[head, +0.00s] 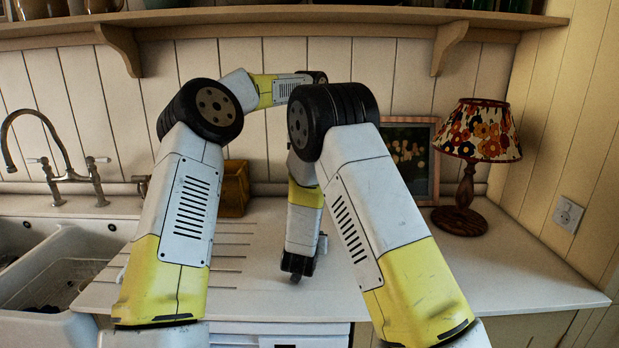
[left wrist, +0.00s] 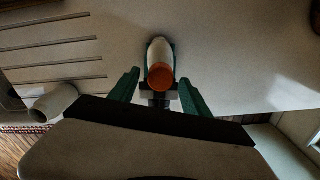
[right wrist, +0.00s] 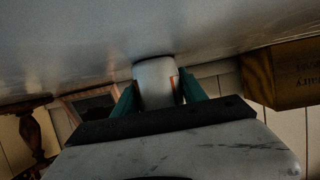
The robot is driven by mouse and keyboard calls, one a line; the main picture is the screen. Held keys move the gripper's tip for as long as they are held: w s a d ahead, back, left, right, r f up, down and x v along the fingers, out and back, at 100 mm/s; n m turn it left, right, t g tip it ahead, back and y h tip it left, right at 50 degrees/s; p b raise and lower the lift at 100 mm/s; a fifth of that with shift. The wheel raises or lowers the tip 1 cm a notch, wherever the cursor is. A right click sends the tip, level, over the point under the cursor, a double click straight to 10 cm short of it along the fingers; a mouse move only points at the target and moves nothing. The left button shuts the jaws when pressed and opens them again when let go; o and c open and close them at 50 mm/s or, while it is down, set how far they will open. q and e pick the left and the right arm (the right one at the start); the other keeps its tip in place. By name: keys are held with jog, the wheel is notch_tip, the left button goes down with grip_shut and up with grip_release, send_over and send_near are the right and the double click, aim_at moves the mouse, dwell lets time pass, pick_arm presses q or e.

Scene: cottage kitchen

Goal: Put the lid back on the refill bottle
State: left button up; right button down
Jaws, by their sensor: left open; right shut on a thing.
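In the left wrist view a white bottle (left wrist: 162,50) shows between the open green fingers of my left gripper (left wrist: 160,77). Its round orange end (left wrist: 160,77) faces the camera; I cannot tell whether this is the lid or the bottle's top. Both fingers are apart from it in the picture. In the right wrist view my right gripper (right wrist: 157,81) is shut on a white cylinder (right wrist: 154,84), which looks like the bottle, with a thin orange strip at its side. In the head view my arms hide the bottle and most of both grippers. No separate lid can be made out.
The pale counter (head: 500,275) is mostly clear. A wooden box (head: 234,190), a framed picture (head: 412,155) and a flowered lamp (head: 480,140) stand along the back wall. The white sink (head: 62,262) is at left, and a shelf (head: 300,15) runs above my arms.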

pick_arm(q)
jog(key=shift+r, duration=0.1)
jog(key=shift+r, duration=2.15)
jog(key=shift+c, duration=0.5)
